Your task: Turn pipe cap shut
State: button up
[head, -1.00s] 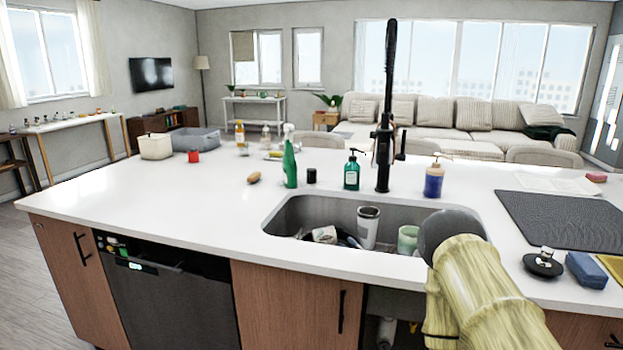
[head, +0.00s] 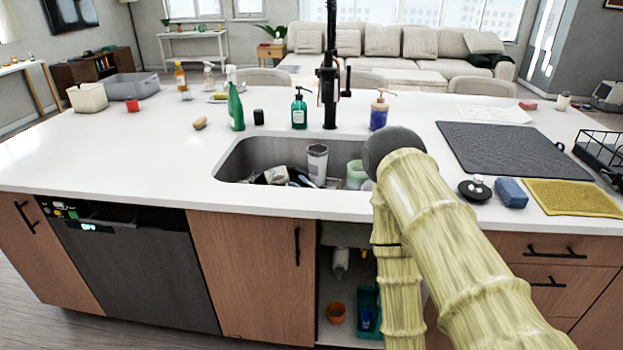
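A white pipe piece (head: 341,259) hangs under the sink in the open cabinet bay (head: 338,295). It is small and partly in shadow, and I cannot make out the cap or whether it is turned shut. My yellow-green arm rises in front of the counter at the right of the bay. One arm segment runs down past the bay's right side and out of the picture, hiding that side. My gripper is not in view.
An orange-brown pot (head: 336,313) and a teal container (head: 368,310) stand on the bay floor. A wooden cabinet door (head: 250,275) borders the bay on the left; drawers (head: 550,255) are at right. The sink (head: 262,150) above holds a tumbler (head: 317,163) and other dishes.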

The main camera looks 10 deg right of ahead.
aim_at(340, 271)
jog(key=z, duration=0.7)
jog(key=k, duration=0.35)
jog(key=u, duration=0.15)
